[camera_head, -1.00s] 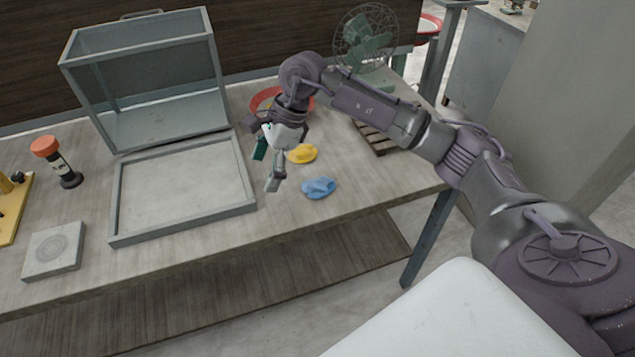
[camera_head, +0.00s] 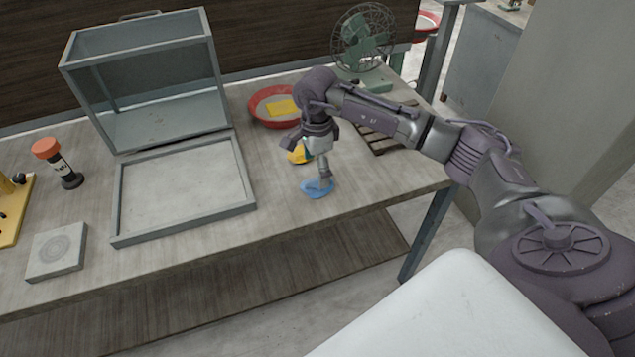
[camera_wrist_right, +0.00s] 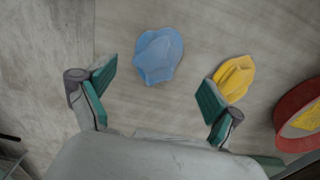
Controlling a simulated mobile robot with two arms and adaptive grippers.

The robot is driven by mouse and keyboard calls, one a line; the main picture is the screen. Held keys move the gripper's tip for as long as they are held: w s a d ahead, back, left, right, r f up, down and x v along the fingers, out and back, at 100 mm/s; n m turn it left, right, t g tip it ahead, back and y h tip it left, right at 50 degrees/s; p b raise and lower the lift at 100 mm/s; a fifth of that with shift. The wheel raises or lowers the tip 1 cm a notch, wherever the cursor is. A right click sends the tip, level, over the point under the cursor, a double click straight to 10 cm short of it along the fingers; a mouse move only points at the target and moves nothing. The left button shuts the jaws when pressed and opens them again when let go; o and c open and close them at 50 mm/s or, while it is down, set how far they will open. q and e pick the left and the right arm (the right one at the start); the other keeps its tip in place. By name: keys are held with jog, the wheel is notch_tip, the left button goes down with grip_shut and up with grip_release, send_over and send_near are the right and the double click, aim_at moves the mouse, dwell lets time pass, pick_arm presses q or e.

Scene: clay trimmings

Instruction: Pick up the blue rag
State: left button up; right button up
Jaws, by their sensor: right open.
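The blue rag (camera_head: 318,188) lies crumpled on the table near its front edge, below my right gripper (camera_head: 322,176). In the right wrist view the blue rag (camera_wrist_right: 158,55) lies ahead of the open, empty fingers of my right gripper (camera_wrist_right: 155,100), between their lines. The fingers have green pads. In the head view a finger overlaps the rag, and I cannot tell whether it touches. My left gripper is not in view.
A yellow rag (camera_head: 299,153) lies just behind the blue one; it also shows in the right wrist view (camera_wrist_right: 234,78). A red bowl (camera_head: 262,120) with something yellow stands farther back. A grey-framed tray (camera_head: 247,206) lies to the left. A fan (camera_head: 362,40) stands at the back.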

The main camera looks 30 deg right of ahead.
aim_at(317, 180)
jog(key=f, duration=0.2)
jog(key=f+p, duration=0.1)
jog(key=shift+s+f, duration=0.3)
jog(key=shift+f, duration=0.4)
jog(key=shift+c, duration=0.3)
jog(key=c, duration=1.1)
jog(key=shift+r, duration=0.15)
